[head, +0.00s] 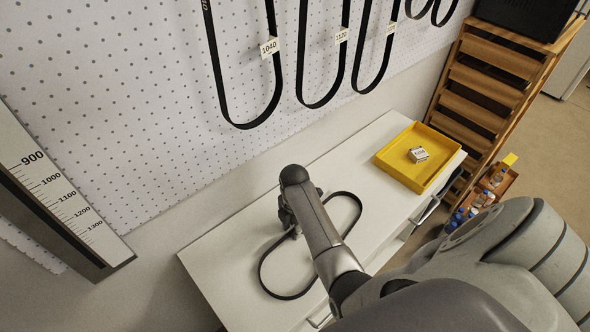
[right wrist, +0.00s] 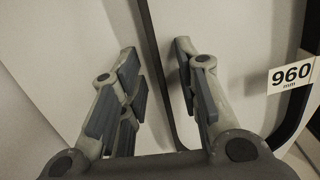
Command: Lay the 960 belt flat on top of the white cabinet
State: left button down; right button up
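The black 960 belt (head: 261,270) lies as a long loop on the top of the white cabinet (head: 215,262). It looks flat, but my right arm and gripper hide part of it. In the right wrist view, the belt (right wrist: 157,75) carries a white tag (right wrist: 291,76) reading 960 mm. My right gripper (head: 288,214) is low over the cabinet, at the belt's wall side. Its fingers (right wrist: 157,52) are spread apart, with one strand of the belt showing between them; I see no grip on it. My left gripper is not in view.
A yellow tray (head: 388,160) with a small labelled box (head: 418,155) stands at the cabinet's right end. Several belts, including the 1040 belt (head: 219,80), hang on the pegboard behind. A length scale (head: 60,195) is at the left. A wooden rack (head: 488,80) stands at the right.

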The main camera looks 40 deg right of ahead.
notch_tip(320, 180, up, 12)
dwell(0.6)
jog(key=shift+a, duration=0.1)
